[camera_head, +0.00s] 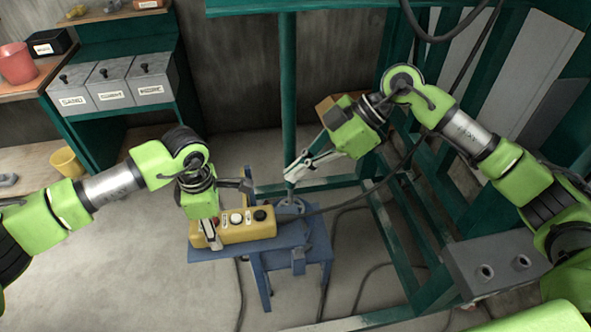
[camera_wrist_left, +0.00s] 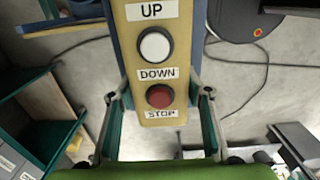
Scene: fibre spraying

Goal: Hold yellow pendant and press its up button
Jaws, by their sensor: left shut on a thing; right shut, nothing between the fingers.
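The yellow pendant (camera_head: 250,230) lies on a blue stand (camera_head: 288,243), its buttons facing up. My left gripper (camera_head: 213,242) is shut on its left end; in the left wrist view its fingers (camera_wrist_left: 159,94) flank the pendant body (camera_wrist_left: 156,105). There, the red button (camera_wrist_left: 159,96) is above the STOP label and the white button (camera_wrist_left: 155,46) above DOWN. The UP label (camera_wrist_left: 152,10) is at the top edge; its button is out of that view. The black button (camera_head: 260,214) is at the pendant's right end in the head view. My right gripper (camera_head: 290,178) is shut and empty, above and right of it.
A green post (camera_head: 288,90) rises behind the stand, and a green frame (camera_head: 395,240) stands to the right. A cable (camera_head: 345,200) runs from the pendant to the right. Grey bins (camera_head: 110,82) and a yellow bucket (camera_head: 66,162) are at the left. Floor in front is mostly clear.

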